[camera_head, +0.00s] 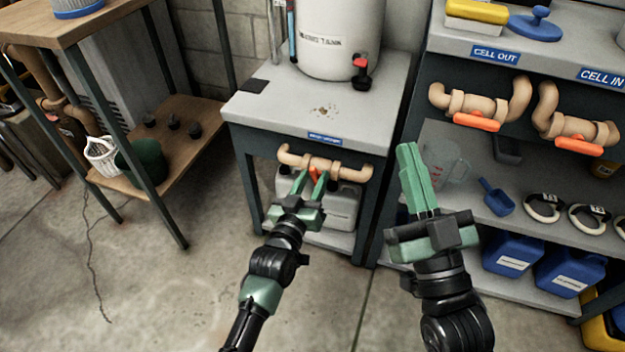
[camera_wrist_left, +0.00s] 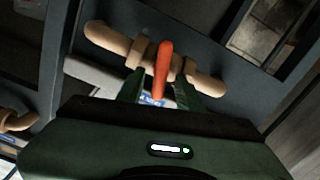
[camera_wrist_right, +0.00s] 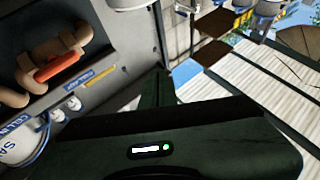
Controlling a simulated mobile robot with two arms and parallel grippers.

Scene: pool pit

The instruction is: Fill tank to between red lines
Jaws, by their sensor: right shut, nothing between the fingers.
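The white tank (camera_head: 340,35) stands on a grey bench, its top cut off by the picture. A clear sight tube (camera_head: 277,35) with red and blue parts stands at its left; I cannot make out the level. Below the bench top runs a tan pipe valve (camera_head: 325,165) with an orange handle (camera_wrist_left: 164,65) set across the pipe. My left gripper (camera_head: 314,176) is open, its fingers on either side of the handle with gaps visible in the left wrist view. My right gripper (camera_head: 408,148) is shut and empty, raised right of the bench.
A black tap with a red top (camera_head: 361,68) is on the tank's front. At right, a shelf unit carries two more tan valves with orange handles (camera_head: 477,122), a clear jug (camera_head: 444,160), a blue scoop (camera_head: 496,197) and blue canisters (camera_head: 513,252). A wooden table (camera_head: 75,28) stands left.

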